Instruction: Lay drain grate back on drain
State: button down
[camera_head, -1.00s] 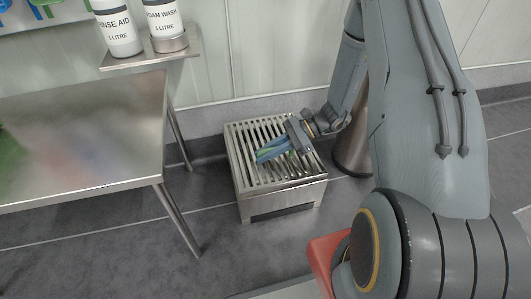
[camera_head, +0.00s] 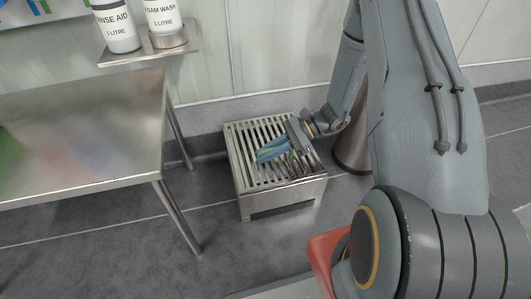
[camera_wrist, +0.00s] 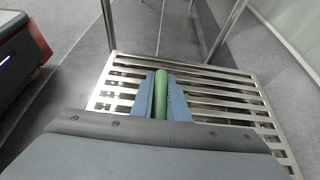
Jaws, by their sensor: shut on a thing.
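The slatted steel drain grate (camera_head: 247,150) forms the top of a low box-shaped steel stand (camera_head: 285,194) on the floor. It also shows in the wrist view (camera_wrist: 220,94). My gripper (camera_head: 262,157) reaches over the grate from the right, its blue fingers low over the slats. In the wrist view my gripper (camera_wrist: 161,88) is shut on a green bar (camera_wrist: 161,105) that runs lengthwise between the fingers. I cannot tell whether the bar is joined to the grate. No separate drain opening is visible; what lies under the slats is hidden.
A steel table (camera_head: 85,130) stands at the left, its leg near the stand. A small shelf (camera_head: 120,57) with two labelled bottles is behind it. A metal cylinder (camera_head: 352,150) stands right of the stand. The grey floor (camera_head: 120,245) in front is clear.

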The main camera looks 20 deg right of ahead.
jog(key=shift+f, duration=0.15)
jog(key=c, duration=1.6)
grip_release()
jog(key=shift+c, duration=0.2)
jog(key=shift+p+v, duration=1.6)
jog(key=shift+v, duration=2.3)
